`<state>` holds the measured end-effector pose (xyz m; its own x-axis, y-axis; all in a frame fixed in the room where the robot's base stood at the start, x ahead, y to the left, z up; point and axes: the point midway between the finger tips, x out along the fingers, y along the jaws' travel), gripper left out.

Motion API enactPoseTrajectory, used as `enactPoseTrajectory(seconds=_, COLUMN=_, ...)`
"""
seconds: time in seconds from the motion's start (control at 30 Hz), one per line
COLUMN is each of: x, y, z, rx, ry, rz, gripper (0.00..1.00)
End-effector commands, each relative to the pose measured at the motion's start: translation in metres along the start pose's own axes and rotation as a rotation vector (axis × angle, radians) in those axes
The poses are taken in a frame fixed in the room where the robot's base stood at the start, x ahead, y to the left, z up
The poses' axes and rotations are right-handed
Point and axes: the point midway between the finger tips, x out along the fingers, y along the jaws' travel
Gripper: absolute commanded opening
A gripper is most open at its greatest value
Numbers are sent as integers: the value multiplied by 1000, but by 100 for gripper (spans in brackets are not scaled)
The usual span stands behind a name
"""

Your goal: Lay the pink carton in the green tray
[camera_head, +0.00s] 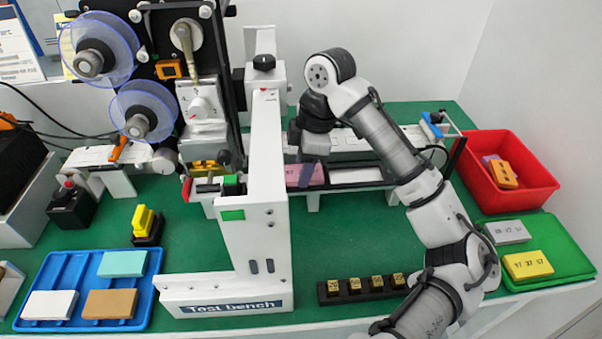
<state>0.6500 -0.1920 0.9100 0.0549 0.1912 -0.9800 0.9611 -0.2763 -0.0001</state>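The pink carton (317,177) lies on the white conveyor-like track behind the upright of the test bench. My gripper (305,172) reaches down from above to the pink carton, with its fingers at or just in front of it. The fingers are small and dark here, and I cannot tell whether they are closed on the carton. The green tray (569,240) is at the right edge of the table. It holds a grey carton (507,232) at its back left and a yellow carton (528,265) at its front left.
A red bin (530,195) with orange and purple pieces stands behind the green tray. A blue tray (70,270) with three cartons is at left. A black rack (362,290) of small yellow-topped blocks sits in front. The bench upright (262,180) stands left of my gripper.

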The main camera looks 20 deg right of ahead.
Motion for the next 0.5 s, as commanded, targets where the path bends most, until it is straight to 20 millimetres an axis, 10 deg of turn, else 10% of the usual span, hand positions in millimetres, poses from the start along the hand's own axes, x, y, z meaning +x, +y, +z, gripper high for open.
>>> enactPoseTrajectory(seconds=0.5, x=-18, y=0, z=-4, rx=0, ry=0, rz=0, gripper=31)
